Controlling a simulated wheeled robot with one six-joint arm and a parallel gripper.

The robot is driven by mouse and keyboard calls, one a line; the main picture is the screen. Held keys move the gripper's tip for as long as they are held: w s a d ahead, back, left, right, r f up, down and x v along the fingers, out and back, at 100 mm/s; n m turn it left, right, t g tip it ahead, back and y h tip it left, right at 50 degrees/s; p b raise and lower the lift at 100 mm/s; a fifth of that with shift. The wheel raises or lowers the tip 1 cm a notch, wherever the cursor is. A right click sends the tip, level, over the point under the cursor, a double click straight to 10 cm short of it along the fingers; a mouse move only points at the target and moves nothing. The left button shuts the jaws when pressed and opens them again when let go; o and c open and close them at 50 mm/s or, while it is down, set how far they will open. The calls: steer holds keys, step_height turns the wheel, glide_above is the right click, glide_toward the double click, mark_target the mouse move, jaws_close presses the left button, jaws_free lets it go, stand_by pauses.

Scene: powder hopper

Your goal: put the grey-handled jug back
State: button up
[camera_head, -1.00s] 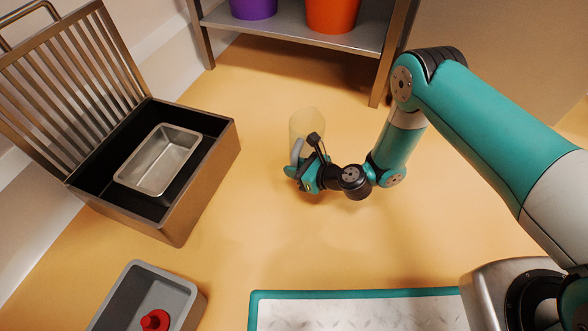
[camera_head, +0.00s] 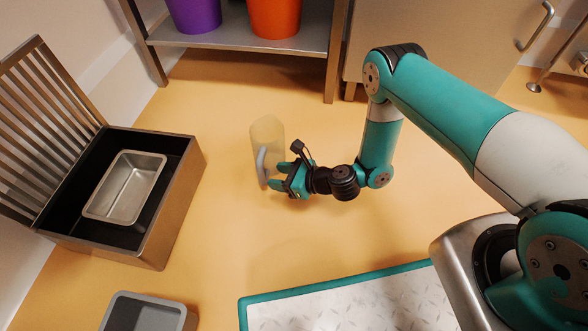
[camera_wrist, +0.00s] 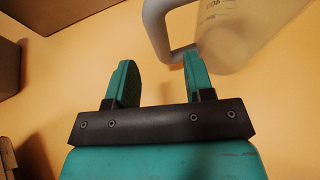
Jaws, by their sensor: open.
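The grey-handled jug (camera_head: 267,140) is a translucent container in mid-floor, with its pale grey handle (camera_head: 261,167) on the side near my gripper. My gripper (camera_head: 274,176) is open and beside the handle, its fingers pointing left. The jug (camera_wrist: 240,32) also shows at the top right of the wrist view, with printed marks on its wall. There the handle loop (camera_wrist: 156,30) lies beyond my fingertips (camera_wrist: 157,75), its lower end close to the right finger. Nothing is between the fingers. Whether a finger touches the handle, I cannot tell.
A metal shelf (camera_head: 240,45) at the back holds a purple bucket (camera_head: 194,14) and an orange bucket (camera_head: 274,16). An open slatted-lid box (camera_head: 170,215) with a metal tray (camera_head: 126,188) stands left. A grey bin (camera_head: 150,312) and a teal-edged plate (camera_head: 340,300) are in front.

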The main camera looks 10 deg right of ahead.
steer(key=p+v, duration=0.2)
steer(key=v, duration=0.4)
steer(key=a+r+n+g, duration=0.2)
steer(key=r+n+g, duration=0.2)
steer(key=r+n, duration=0.75)
steer(key=a+r+n+g, duration=0.3)
steer(key=r+n, duration=0.5)
steer(key=r, duration=0.6)
steer(key=s+d+r+n+h, duration=0.3)
steer(key=s+d+r+n, duration=0.2)
steer(key=s+r, duration=0.3)
steer(key=s+d+r+n+h, duration=0.4)
steer(key=s+r+n, duration=0.3)
steer(key=s, duration=0.3)
steer(key=shift+d+r, duration=0.45)
steer(key=shift+d, duration=0.3)
